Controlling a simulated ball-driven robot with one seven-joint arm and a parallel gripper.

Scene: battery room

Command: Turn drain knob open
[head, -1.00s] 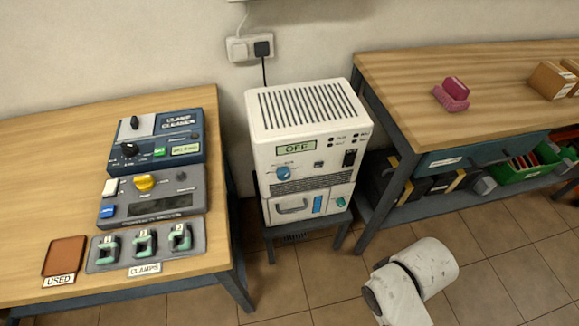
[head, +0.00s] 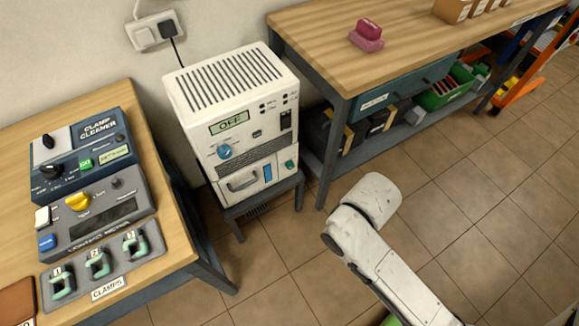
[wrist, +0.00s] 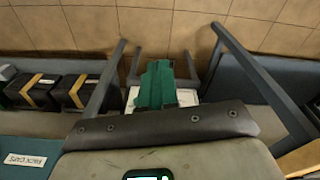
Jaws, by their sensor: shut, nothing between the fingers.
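A white boxy machine (head: 232,100) stands on a small grey stand between the two benches in the head view. Its display (head: 230,122) reads OFF. A small teal knob (head: 290,165) sits low at the right of its front and looks like the drain knob; its turn position is too small to read. A larger blue dial (head: 224,152) is higher on the left. In the head view my gripper is mostly cut off at the bottom edge, apart from the machine.
The left bench (head: 168,262) holds a clamp cleaner (head: 85,150) and a clamp tray (head: 110,270). The right bench (head: 420,30) has a pink block (head: 367,36) on top and stored items below. Tiled floor (head: 500,190) is open at right. A wall socket (head: 155,30) feeds the machine.

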